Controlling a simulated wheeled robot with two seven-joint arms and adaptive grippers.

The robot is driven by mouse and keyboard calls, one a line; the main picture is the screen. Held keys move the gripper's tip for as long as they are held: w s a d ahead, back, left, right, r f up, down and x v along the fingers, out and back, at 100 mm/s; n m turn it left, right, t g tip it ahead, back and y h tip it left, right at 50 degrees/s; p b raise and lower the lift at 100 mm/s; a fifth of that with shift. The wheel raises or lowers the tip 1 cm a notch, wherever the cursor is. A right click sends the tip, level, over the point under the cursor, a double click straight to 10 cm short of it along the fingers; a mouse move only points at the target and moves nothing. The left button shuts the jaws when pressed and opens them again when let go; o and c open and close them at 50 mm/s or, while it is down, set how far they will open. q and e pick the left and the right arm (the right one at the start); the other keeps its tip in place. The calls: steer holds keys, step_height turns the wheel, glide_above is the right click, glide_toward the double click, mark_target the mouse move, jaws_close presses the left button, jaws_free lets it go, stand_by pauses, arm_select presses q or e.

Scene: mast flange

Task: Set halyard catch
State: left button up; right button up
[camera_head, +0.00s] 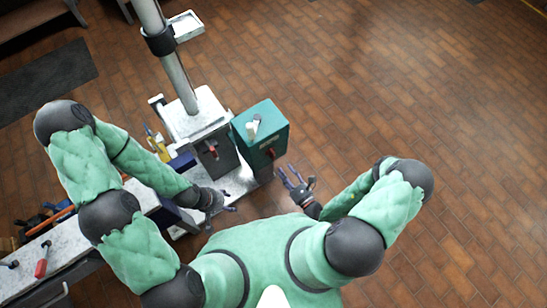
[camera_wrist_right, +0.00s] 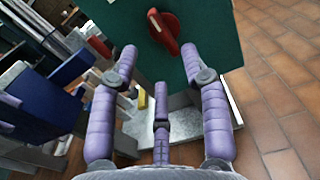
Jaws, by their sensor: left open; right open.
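A grey pole (camera_head: 178,75) rises from a white block with a dark front (camera_head: 215,155) that carries a small red-tipped lever (camera_head: 212,150). A teal box (camera_head: 262,135) stands to its right, with a red rotary handle (camera_wrist_right: 163,28) on its front face. I cannot tell which part is the halyard catch. My right gripper (camera_head: 288,176) is open and empty, just in front of the teal box; in the right wrist view its spread fingers (camera_wrist_right: 158,70) point at the box, below and apart from the red handle. My left gripper (camera_head: 230,208) is open and empty, in front of the white base.
A white bench (camera_head: 60,250) with a red-handled tool (camera_head: 42,262) and several other tools runs along the left. A small white tray (camera_head: 187,25) is fixed to the pole. A dark mat (camera_head: 45,80) lies at upper left. The brick floor (camera_head: 430,110) at right is clear.

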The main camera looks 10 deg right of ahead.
mark_target(274, 157)
steer(key=shift+b+x, duration=0.7)
steer(key=shift+x, duration=3.6)
jaws_close()
